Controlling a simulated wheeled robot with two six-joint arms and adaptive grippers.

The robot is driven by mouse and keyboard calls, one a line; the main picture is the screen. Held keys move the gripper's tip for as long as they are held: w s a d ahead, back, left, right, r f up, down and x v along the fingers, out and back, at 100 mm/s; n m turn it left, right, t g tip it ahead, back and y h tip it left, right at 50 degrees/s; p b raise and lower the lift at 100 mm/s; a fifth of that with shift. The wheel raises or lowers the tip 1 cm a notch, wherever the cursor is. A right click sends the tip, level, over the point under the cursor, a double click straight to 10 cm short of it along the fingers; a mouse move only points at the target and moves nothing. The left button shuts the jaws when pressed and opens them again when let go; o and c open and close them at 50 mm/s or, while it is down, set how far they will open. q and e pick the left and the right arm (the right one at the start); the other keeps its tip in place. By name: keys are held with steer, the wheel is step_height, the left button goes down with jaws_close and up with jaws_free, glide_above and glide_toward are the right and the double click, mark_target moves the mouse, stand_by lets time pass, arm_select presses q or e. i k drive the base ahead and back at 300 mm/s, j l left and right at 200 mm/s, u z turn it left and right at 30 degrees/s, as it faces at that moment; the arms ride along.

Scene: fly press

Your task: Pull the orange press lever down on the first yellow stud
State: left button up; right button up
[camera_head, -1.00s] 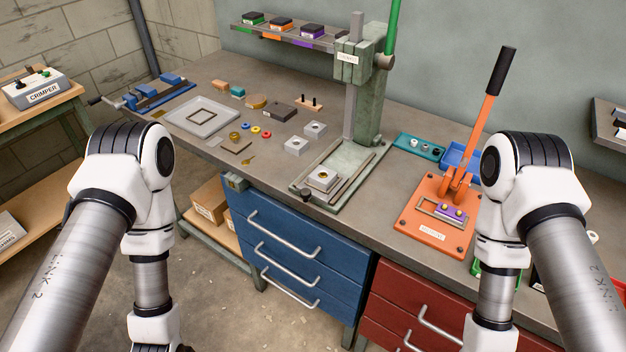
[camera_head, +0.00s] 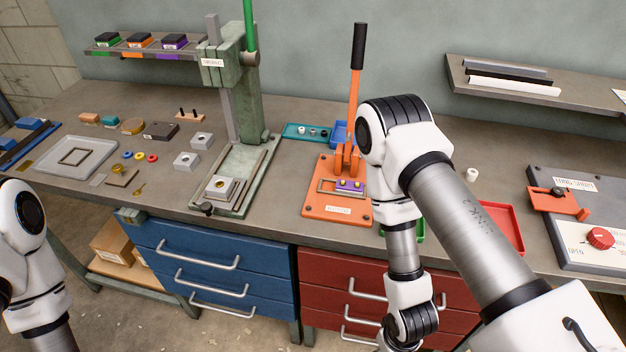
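The orange press (camera_head: 330,203) stands on the bench near the middle of the camera_head view. Its orange lever (camera_head: 354,98) points up, nearly upright, with a black grip (camera_head: 358,46) at the top. A purple piece (camera_head: 350,186) with two yellow studs (camera_head: 343,183) lies in the frame on the orange base. My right arm's elbow and forearm are just right of the press and cover part of its right side. My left arm shows only at the left edge. Neither gripper is in view.
A green press (camera_head: 240,120) stands left of the orange one. A teal tray (camera_head: 305,132) and a blue tray (camera_head: 340,130) lie behind it. Red (camera_head: 503,228) and green trays lie to the right, near a grey panel (camera_head: 590,215) with a red knob. A wall shelf (camera_head: 540,84) is above.

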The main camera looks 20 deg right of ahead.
mark_target(360, 30)
steer(key=k+l, duration=0.15)
steer(key=l, duration=0.25)
steer(key=k+l, duration=0.1)
steer(key=l, duration=0.25)
steer(key=k+l+u, duration=0.1)
steer(key=l, duration=0.3)
